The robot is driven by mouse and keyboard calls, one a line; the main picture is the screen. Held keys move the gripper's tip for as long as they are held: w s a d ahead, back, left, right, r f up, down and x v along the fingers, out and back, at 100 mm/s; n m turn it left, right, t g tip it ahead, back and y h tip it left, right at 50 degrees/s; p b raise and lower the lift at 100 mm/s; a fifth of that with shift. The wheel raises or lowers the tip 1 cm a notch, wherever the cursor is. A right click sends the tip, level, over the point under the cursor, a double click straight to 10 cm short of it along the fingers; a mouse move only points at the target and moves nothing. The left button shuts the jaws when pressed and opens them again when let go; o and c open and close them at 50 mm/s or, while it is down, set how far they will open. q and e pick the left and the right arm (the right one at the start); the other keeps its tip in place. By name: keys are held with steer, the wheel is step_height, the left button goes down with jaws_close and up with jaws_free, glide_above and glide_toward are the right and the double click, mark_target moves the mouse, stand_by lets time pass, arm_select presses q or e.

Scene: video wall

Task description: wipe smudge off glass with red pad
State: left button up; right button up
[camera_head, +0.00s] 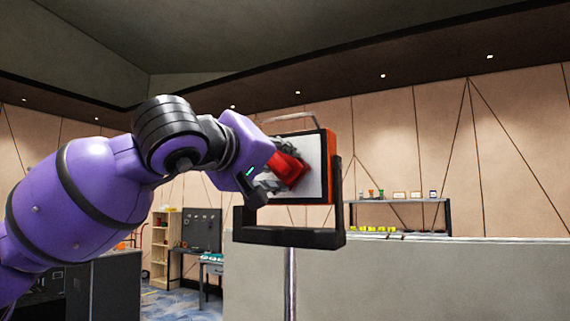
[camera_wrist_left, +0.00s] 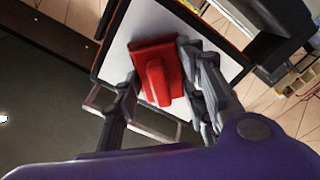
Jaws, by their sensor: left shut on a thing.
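The red pad (camera_head: 289,167) is against the pale glass panel (camera_head: 314,180) of a lamp-like unit with a red-orange housing. The panel stands in a black bracket (camera_head: 290,237) on a pole. My left gripper (camera_head: 275,178) is shut on the pad's raised grip. In the left wrist view the red pad (camera_wrist_left: 158,68) sits between the two fingers (camera_wrist_left: 160,88), over the white panel (camera_wrist_left: 140,22). The pad hides part of the glass. My right gripper is not in view.
A grey low wall (camera_head: 420,275) stands behind and right of the pole. A shelf table (camera_head: 398,202) with small items is beyond it. A wooden shelf (camera_head: 160,250) and a dark pegboard (camera_head: 201,230) stand at the back left. The space right of the panel looks clear.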

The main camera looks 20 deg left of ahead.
arm_select(q)
steer(key=a, duration=0.7)
steer(key=shift+w+b, duration=0.3)
steer(key=shift+b, duration=0.15)
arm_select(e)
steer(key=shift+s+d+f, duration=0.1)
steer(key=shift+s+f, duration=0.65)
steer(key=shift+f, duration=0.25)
arm_select(q)
steer(key=shift+f, duration=0.1)
steer(key=shift+s+a, duration=0.1)
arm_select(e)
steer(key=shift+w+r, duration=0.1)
